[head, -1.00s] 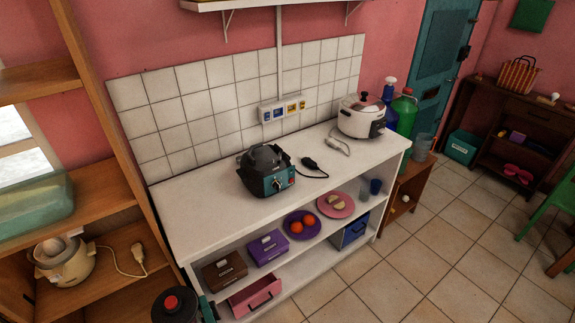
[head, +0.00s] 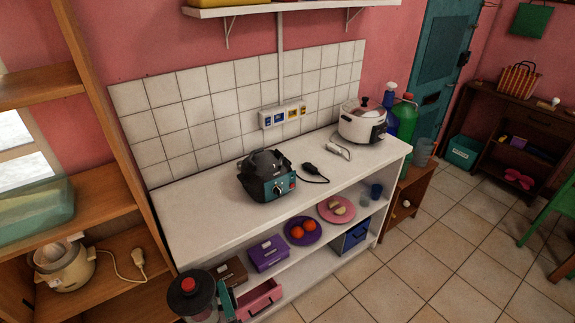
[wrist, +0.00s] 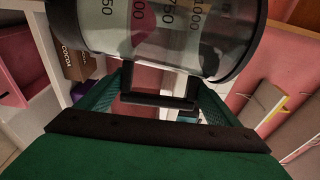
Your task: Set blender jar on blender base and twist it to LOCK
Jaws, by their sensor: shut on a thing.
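The blender base (head: 266,178) stands on the white counter. It is black with a teal front panel and a small red part. The blender jar (head: 203,296) is at the bottom left in the head view, clear with a black lid and red knob, apart from the base and in front of the counter. My gripper (head: 226,299) is beside it. In the wrist view the jar (wrist: 160,35) lies across the top with volume numbers, and my green gripper (wrist: 160,90) is shut on its black handle (wrist: 157,100). The jar's lower end is cut off in the head view.
A white rice cooker (head: 362,121) stands at the counter's right end. A black plug and cord (head: 314,172) lie right of the base. The counter (head: 200,222) left of the base is clear. Boxes and plates fill the shelf below. A wooden shelf (head: 110,190) stands at left.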

